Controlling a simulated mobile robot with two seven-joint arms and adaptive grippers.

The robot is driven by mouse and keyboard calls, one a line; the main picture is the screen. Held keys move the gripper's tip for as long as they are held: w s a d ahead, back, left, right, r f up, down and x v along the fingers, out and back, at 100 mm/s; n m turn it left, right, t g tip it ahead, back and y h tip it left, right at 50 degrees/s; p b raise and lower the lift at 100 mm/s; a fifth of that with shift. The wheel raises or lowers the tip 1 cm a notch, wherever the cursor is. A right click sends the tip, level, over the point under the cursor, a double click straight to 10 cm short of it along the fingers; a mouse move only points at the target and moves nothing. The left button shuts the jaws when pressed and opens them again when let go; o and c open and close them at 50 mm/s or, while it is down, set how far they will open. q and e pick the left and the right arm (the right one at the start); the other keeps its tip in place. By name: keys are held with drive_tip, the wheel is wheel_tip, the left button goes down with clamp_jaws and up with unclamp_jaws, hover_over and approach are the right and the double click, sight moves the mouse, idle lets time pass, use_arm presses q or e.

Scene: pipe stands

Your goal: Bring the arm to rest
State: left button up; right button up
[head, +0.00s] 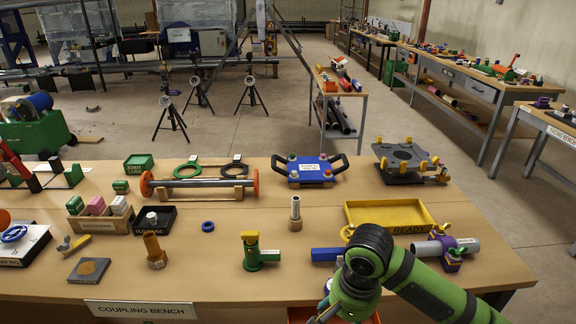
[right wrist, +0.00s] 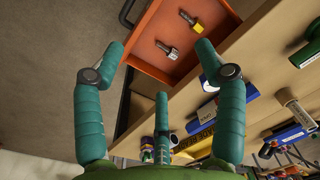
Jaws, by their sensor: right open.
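My right arm (head: 425,285) is green and black and reaches in from the lower right over the bench's front edge. Its gripper (right wrist: 160,55) shows in the right wrist view with teal fingers spread apart and nothing between them. The fingers hang in front of an open orange drawer (right wrist: 150,65) that holds two small metal fittings, one with a yellow part (right wrist: 190,21) and one with a dark part (right wrist: 167,50). In the head view the fingers are mostly cut off at the bottom edge. My left arm is not in view.
The coupling bench (head: 210,280) carries a green pipe valve (head: 255,252), an upright metal pipe (head: 295,213), a blue pipe (head: 327,254), a purple clamp (head: 452,250) and a yellow tray (head: 390,203). The clamp and blue pipe lie close to my right arm.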

drive_tip(key=s+a+f+n+t+y, duration=0.2)
drive_tip(key=s+a+f+n+y, duration=0.15)
drive_tip(key=s+f, duration=0.35)
drive_tip(key=s+d+f+n+t+h, duration=0.15)
drive_tip(key=s+d+f+h, duration=0.3)
drive_tip(key=s+d, duration=0.6)
wheel_tip(320, 180, down, 22)
drive_tip(key=d+n+g, duration=0.1)
drive_tip(key=g, duration=0.1)
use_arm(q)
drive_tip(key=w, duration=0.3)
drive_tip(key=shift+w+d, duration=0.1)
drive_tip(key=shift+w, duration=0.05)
use_arm(e)
drive_tip(key=s+d+f, duration=0.3)
drive_tip(key=s+f, duration=1.1)
drive_tip(key=s, duration=0.2)
drive_tip(key=shift+d+f+g, duration=0.15)
drive_tip(key=shift+f+g, duration=0.05)
drive_tip(key=shift+g, duration=0.15)
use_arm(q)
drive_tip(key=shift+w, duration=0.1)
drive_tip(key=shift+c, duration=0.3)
use_arm(e)
drive_tip(key=shift+s, duration=0.1)
